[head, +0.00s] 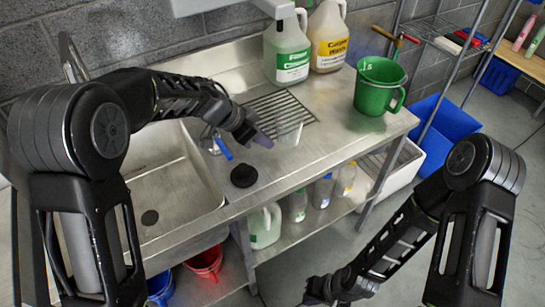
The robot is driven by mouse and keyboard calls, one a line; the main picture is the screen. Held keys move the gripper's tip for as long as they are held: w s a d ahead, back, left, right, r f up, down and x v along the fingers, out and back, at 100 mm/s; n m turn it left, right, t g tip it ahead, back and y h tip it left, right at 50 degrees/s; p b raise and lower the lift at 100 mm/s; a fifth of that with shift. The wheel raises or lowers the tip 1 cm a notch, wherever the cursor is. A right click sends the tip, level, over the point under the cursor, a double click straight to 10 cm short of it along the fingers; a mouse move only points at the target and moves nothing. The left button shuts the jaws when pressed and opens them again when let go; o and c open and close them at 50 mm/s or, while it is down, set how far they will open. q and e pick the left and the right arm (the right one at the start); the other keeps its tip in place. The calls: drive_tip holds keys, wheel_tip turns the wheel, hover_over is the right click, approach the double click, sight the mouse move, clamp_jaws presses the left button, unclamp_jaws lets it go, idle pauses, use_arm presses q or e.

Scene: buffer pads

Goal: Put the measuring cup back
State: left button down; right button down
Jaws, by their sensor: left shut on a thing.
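A small clear cup (289,133), apparently the measuring cup, is at the front edge of the slotted drain grid on the steel counter. My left gripper (263,138) reaches over the counter from the left with its fingertips at the cup's left side, shut on it. Whether the cup touches the counter is hard to tell. A green jug (377,88) with a handle stands upright on the right part of the counter. My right gripper (332,291) is low at the bottom of the view, away from the counter; its fingers are too dark to read.
Two large jugs, green-labelled (287,50) and yellow-labelled (328,36), stand at the counter's back. A black round lid (243,176) lies near the front edge. The sink (170,185) is at left. Bottles stand on the shelf below; a blue bin (447,132) is at right.

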use_arm(q)
drive_tip(key=shift+f, duration=1.75)
drive_tip(key=shift+f+b, duration=0.7)
drive_tip(key=shift+f, duration=1.25)
drive_tip(key=c, duration=1.5)
unclamp_jaws()
